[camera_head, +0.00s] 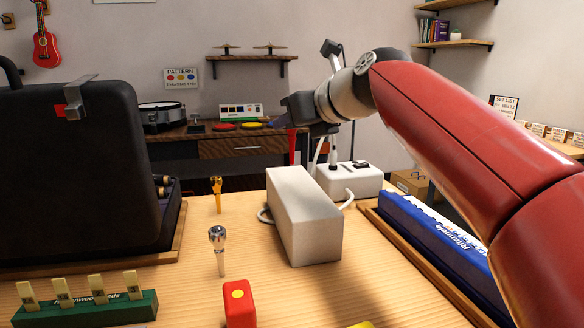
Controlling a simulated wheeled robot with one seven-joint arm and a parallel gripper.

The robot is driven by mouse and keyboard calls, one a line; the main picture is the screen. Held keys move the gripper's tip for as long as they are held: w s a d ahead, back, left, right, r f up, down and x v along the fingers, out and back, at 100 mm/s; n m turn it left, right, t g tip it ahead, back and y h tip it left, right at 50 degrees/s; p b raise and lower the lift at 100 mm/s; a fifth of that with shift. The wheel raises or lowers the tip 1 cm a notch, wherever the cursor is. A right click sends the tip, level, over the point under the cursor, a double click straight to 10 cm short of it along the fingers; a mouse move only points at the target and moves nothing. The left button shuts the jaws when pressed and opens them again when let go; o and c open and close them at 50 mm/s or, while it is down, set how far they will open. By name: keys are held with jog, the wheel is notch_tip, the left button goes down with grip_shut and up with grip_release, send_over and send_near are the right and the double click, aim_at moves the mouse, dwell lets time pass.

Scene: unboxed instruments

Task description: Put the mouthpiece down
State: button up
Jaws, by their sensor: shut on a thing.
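My gripper (286,112) is at the upper middle, above the far part of the table and higher than the white box. It is shut on a slim red piece (292,146), which looks like a mouthpiece, wider on top and narrowing downward. Its grip point is partly hidden by the dark fingers. A silver mouthpiece (218,246) stands upright on the wooden table (180,290), stem down. A gold mouthpiece (216,194) stands upright farther back. My gripper is apart from both.
A long white box (305,222) stands mid-table, with a white device (349,180) behind it. An open black case (75,170) is at left, a green reed holder (88,310) front left, a red block (239,303) in front, a blue box (440,243) at right.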

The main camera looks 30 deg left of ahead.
aim_at(293, 148)
jog(key=shift+f+b, duration=1)
jog(key=shift+f, duration=1.6)
jog(key=shift+f, duration=0.15)
jog(key=o, duration=1)
jog(key=shift+d+r, duration=0.15)
jog(key=shift+r, duration=0.1)
jog(key=v, duration=1.1)
jog(key=shift+s+d, duration=0.25)
jog(key=shift+s, duration=0.05)
